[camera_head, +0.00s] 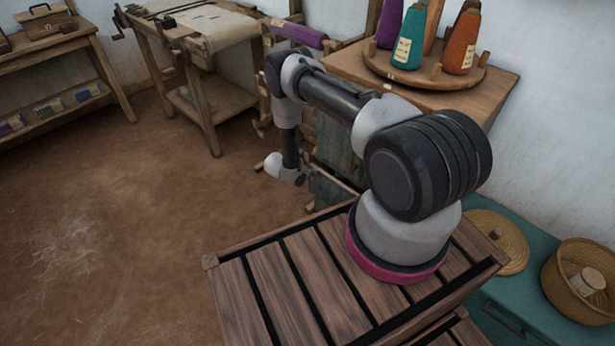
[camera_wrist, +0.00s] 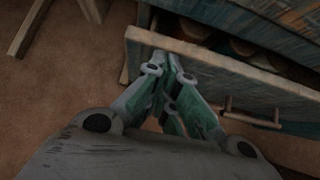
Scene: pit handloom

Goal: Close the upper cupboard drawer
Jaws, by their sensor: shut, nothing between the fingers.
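The upper cupboard drawer (camera_wrist: 215,69) stands open in the wrist view. Its wooden front panel slants from upper left to lower right, with a bar handle (camera_wrist: 252,117) on its outer face. Round items lie dimly inside it. The blue-green cupboard (camera_wrist: 285,15) is behind it. My gripper (camera_wrist: 166,62) is shut and empty, its fingertips at the left part of the drawer front. I cannot tell whether they touch it. In the head view my arm hides much of the cupboard (camera_head: 335,145), and the fingers are not clear.
A wooden top bears a round rack (camera_head: 425,80) with several coloured cones. A loom (camera_head: 205,75) stands at the back, and a bench (camera_head: 50,45) at the left. A teal chest with baskets (camera_head: 580,280) is at the right. The earthen floor (camera_head: 130,220) at left is clear.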

